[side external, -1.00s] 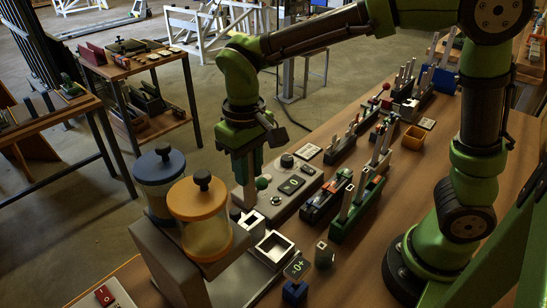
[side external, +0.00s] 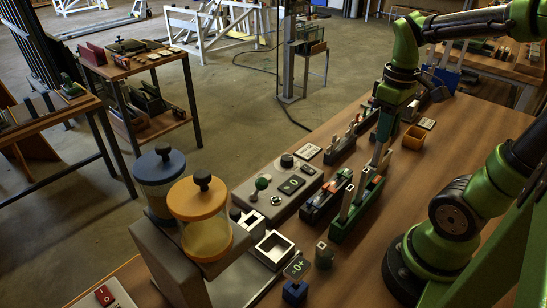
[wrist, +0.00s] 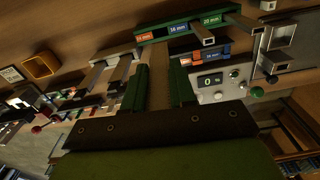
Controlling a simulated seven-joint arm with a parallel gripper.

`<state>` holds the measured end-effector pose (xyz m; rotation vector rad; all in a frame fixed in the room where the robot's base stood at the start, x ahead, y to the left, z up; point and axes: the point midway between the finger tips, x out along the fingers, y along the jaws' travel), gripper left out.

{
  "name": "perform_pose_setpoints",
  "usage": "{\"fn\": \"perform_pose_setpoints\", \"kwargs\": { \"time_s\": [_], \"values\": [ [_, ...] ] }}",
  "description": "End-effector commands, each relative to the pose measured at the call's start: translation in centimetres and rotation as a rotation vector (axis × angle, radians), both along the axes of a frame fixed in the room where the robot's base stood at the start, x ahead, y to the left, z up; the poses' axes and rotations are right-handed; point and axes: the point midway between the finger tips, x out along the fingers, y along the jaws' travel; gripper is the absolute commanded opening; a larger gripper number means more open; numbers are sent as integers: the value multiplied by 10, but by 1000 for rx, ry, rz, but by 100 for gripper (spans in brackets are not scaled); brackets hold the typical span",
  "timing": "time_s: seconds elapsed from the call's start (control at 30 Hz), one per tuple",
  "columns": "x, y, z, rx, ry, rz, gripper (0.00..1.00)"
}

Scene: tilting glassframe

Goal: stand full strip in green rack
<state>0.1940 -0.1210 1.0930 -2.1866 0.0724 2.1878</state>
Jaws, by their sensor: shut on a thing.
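My gripper (side external: 386,135) is shut on a pale strip (wrist: 159,88) in the wrist view, between its two green fingers. In the side external view it points down over the far end of the green rack (side external: 343,231). The rack also shows in the wrist view (wrist: 178,32), with coloured size labels along its side. The held strip's lower end is at or just above the rack's far end; I cannot tell whether it is in a slot. Two other strips stand in the rack, a nearer one (side external: 345,204) and one behind it (side external: 360,187).
A rack with red and blue parts (side external: 322,203) stands left of the green rack. A grey console (side external: 272,200) with knobs is further left. An orange bin (side external: 414,138) lies beyond. Two lidded jars (side external: 207,225) stand front left. The table right of the rack is clear.

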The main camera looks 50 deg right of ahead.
Motion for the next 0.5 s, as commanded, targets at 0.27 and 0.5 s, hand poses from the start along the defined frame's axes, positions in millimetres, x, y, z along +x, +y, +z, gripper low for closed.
{"fn": "perform_pose_setpoints", "kwargs": {
  "time_s": [0.27, 0.5],
  "values": [
    [0, 1, 0, -1, -1, 69, 0],
    [0, 1, 0, 0, -1, 67, 0]
  ]
}}
